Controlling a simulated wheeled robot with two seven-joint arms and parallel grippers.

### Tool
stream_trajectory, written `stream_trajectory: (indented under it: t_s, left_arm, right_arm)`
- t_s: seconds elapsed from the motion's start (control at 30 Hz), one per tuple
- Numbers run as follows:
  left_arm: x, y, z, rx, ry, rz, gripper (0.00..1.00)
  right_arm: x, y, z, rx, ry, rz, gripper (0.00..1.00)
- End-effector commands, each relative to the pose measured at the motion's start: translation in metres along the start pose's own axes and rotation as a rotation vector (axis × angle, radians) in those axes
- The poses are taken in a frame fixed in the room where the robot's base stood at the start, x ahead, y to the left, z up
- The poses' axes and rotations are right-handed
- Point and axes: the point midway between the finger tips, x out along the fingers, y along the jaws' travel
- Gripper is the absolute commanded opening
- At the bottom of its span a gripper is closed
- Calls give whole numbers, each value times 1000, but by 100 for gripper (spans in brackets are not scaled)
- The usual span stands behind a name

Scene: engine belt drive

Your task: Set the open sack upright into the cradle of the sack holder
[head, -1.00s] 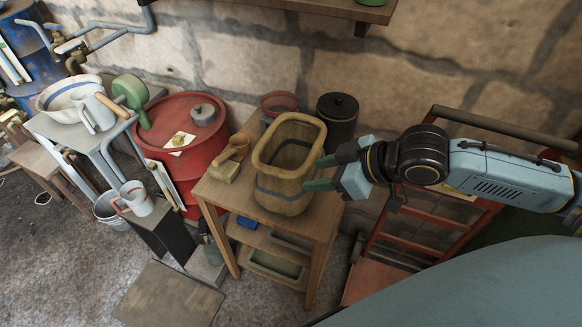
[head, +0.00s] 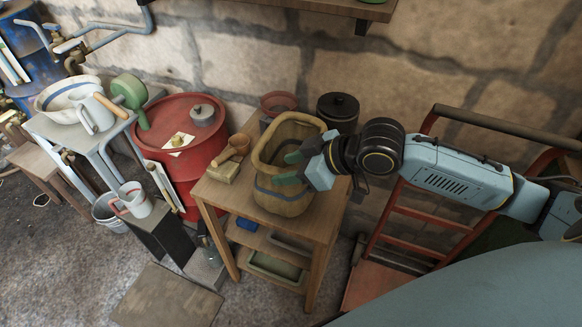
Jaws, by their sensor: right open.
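The open sack (head: 283,200) is tan with a blue band and stands upright on a small wooden table (head: 221,193). Its mouth faces up and its rim looks slightly bent on the right side. My right gripper (head: 287,168) is open at the right part of the sack, with its green fingertips at the sack's rim and over its mouth. I cannot tell whether a finger is inside the sack or touching it. My left gripper is not in view. I cannot make out a sack holder with certainty.
A wooden scoop (head: 237,148) and a small block (head: 222,172) lie left of the sack. A dark lidded pot (head: 338,108) and a reddish pot (head: 278,101) stand behind it. A red drum (head: 185,150) is at the left, a red hand truck (head: 418,215) at the right.

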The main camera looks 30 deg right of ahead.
Motion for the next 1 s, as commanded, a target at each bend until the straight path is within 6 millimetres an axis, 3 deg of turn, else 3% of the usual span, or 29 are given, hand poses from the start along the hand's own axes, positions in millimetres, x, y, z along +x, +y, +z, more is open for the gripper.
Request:
stream_trajectory:
  t_s: [0.4,0.67,1.0]
  left_arm:
    - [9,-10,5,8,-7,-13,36]
    - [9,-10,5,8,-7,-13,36]
    - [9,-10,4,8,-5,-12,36]
  right_arm:
    - [50,6,-1,2,1,-1,46]
    - [52,6,-1,0,-1,0,46]
    - [52,6,-1,0,0,0,3]
